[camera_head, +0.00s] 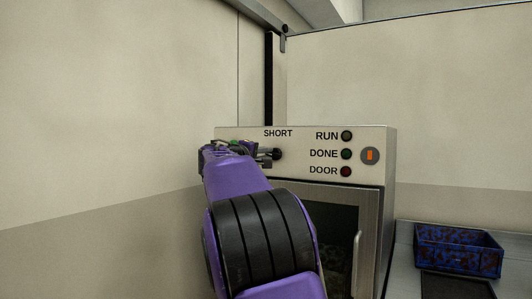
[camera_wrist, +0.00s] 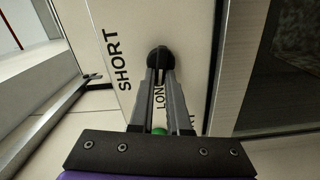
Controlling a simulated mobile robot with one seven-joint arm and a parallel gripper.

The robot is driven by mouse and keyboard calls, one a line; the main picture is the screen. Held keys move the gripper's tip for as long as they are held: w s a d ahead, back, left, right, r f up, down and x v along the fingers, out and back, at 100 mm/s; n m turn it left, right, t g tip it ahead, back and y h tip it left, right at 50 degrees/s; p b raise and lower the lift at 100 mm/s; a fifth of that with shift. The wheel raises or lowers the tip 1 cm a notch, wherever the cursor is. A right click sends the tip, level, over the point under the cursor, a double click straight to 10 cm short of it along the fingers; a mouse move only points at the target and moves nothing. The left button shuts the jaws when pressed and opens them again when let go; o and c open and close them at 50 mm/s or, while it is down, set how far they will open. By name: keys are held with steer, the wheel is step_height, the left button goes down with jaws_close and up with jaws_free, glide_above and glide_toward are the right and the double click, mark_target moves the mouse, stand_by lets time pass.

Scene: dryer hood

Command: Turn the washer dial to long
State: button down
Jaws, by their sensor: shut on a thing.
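The washer (camera_head: 381,187) is a box-shaped metal machine with a pale control panel. Its dial (camera_wrist: 158,58) is a small dark round knob in the wrist view, below and right of the word SHORT (camera_wrist: 118,62). My gripper (camera_wrist: 160,76) is shut on the dial, with its fingertips at the knob. The label LON… (camera_wrist: 160,97) shows between the fingers, its end hidden. Another label ending in RT is partly covered by the right finger. In the head view my gripper (camera_head: 269,154) reaches the panel's left part, and my arm hides much there. Which way the dial points I cannot tell.
RUN (camera_head: 346,135), DONE (camera_head: 346,154) and DOOR (camera_head: 345,171) lamps look dark. The washer door handle (camera_head: 357,250) is below. A blue patterned crate (camera_head: 458,262) stands right on a counter. A wall is close left.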

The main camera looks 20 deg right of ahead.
steer(key=shift+f+n, duration=0.1)
steer(key=shift+n, duration=1)
steer(key=c, duration=0.9)
jaws_free()
steer(key=b+v, duration=0.2)
steer(key=v, duration=1.5)
steer(key=shift+s+a, duration=0.15)
steer(key=shift+a, duration=0.1)
